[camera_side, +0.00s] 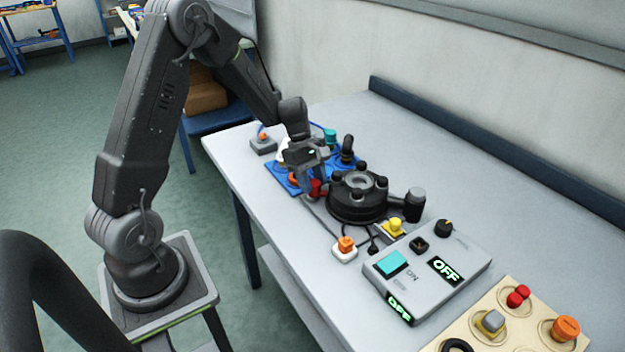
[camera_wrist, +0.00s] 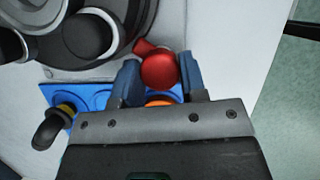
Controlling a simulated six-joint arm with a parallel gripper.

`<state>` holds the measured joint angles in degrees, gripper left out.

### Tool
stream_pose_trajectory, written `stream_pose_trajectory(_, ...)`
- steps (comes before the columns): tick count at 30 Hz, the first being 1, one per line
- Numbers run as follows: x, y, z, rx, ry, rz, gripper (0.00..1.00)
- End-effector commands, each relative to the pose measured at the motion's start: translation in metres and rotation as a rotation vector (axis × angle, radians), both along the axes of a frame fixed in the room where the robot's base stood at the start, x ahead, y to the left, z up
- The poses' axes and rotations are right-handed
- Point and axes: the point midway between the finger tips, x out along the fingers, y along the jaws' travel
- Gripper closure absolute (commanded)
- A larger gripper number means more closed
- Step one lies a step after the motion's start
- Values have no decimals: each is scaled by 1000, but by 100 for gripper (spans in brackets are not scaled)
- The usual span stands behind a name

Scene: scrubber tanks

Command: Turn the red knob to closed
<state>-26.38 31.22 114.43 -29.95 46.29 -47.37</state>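The red knob (camera_wrist: 159,71) shows between the two fingertips of my gripper (camera_wrist: 158,78) in the wrist view. A small gap seems to show between the knob and the left finger; the right finger is very close to it, and I cannot tell if it touches. In the side view the red knob (camera_side: 316,187) is partly hidden beside my gripper (camera_side: 312,180), at the left side of the black round valve body (camera_side: 358,196). Markings for open or closed are not readable.
A blue plate (camera_side: 284,177) with an orange knob (camera_wrist: 158,102) lies by the gripper. A grey box (camera_side: 455,262) with a teal button and OFF displays, and a beige panel (camera_side: 540,335), stand to the right. The table's back right is clear.

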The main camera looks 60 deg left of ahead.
Motion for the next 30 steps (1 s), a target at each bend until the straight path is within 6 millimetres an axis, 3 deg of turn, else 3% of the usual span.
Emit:
stream_pose_trajectory(5,0,0,0,0,0,0,85)
stream_pose_trajectory(12,1,1,0,-1,0,-133,85)
stream_pose_trajectory(18,1,1,1,0,-1,-138,85)
stream_pose_trajectory(19,1,1,1,0,-1,-138,60)
stream_pose_trajectory(21,1,1,1,1,-1,-138,53)
stream_pose_trajectory(30,1,1,2,1,-1,-136,50)
